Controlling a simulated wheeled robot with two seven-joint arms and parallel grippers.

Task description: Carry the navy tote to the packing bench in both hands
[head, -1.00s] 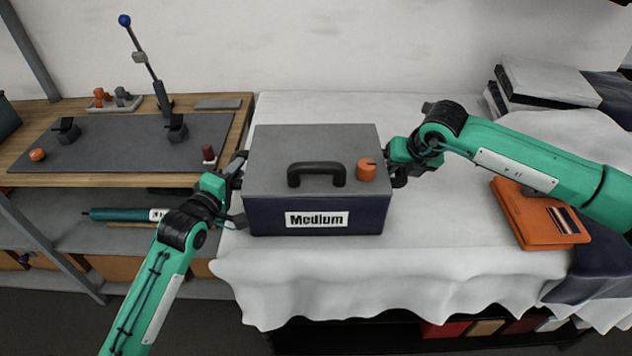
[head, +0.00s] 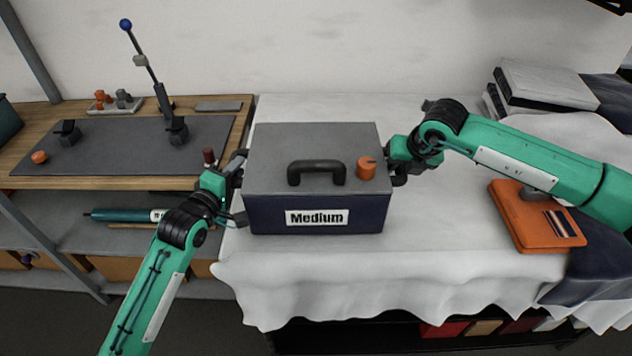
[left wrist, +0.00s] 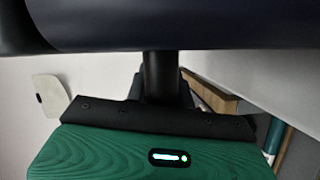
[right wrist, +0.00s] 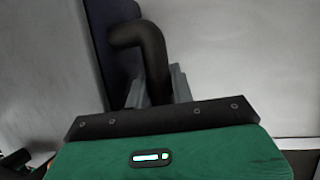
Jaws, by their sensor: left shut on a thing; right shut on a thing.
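The navy tote (head: 265,215) has a grey lid, a black top handle, an orange knob and a white "Medium" label. It appears level in the head view, in front of the white-clothed table (head: 430,275); a gap beneath it cannot be made out. My left gripper (head: 240,186) is shut on its left side; a dark handle (left wrist: 160,75) shows between the fingers in the left wrist view. My right gripper (head: 392,164) is shut on its right side, on a bent black handle (right wrist: 150,55). A wooden bench (head: 100,183) stands left; which surface is the packing bench is unclear.
The bench holds a grey mat (head: 110,150), an upright lever (head: 150,75) with a blue ball, and a dark red-capped item (head: 209,157) near its right edge. An orange folder (head: 530,225) and grey boxes (head: 545,85) lie right. Cloth around the tote is clear.

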